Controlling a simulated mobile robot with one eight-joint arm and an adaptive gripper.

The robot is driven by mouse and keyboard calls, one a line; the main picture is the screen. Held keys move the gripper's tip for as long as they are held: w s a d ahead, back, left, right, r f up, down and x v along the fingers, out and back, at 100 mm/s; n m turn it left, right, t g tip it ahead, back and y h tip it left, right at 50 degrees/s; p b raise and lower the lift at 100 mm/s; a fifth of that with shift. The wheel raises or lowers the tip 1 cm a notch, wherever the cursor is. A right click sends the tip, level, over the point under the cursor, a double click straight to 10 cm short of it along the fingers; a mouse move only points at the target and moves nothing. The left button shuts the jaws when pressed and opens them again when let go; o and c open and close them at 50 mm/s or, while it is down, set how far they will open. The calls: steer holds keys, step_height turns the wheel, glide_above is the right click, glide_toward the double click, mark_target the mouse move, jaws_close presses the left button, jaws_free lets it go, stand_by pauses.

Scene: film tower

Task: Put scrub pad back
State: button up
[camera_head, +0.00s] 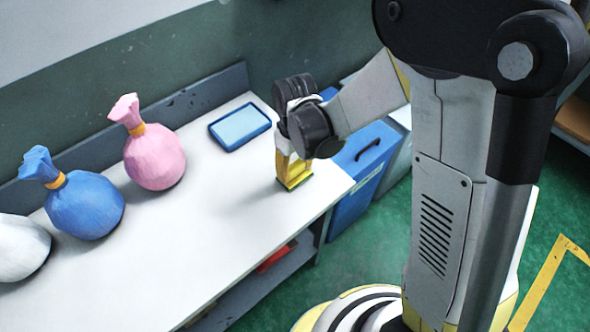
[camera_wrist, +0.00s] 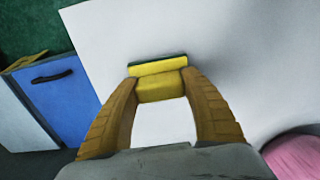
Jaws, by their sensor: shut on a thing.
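The scrub pad (camera_head: 295,178) is a small yellow block with a dark green layer. It is between my gripper's fingertips, low over the right end of the white table (camera_head: 190,230). I cannot tell whether it touches the tabletop. My gripper (camera_head: 292,166) points down and is shut on the pad. In the wrist view, the pad (camera_wrist: 158,66) shows between the two yellow fingers of my gripper (camera_wrist: 160,82), its green edge on the far side. A blue shallow tray (camera_head: 250,139) with a light blue inside lies on the table, left of my gripper.
Pink (camera_head: 154,158), blue (camera_head: 86,206) and white (camera_head: 20,248) tied bags stand along the table's left and back. A blue cabinet (camera_head: 352,190) with a black handle stands beyond the right end. A red object (camera_head: 276,257) is on the lower shelf. The table's front middle is clear.

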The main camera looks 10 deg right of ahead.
mark_target(295, 165)
steer(key=o, duration=0.8)
steer(key=shift+f, duration=0.15)
steer(key=o, duration=0.4)
step_height(295, 165, up, 13)
steer(key=p, duration=0.5)
steer(key=s+d+r+m+t, duration=0.6)
steer(key=s+d+r, duration=0.4)
steer(key=d+r, duration=0.2)
steer(key=shift+s+d+m+t+b, duration=0.3)
steer(key=shift+s+d+m+t, duration=0.1)
steer(key=shift+d+t, duration=0.3)
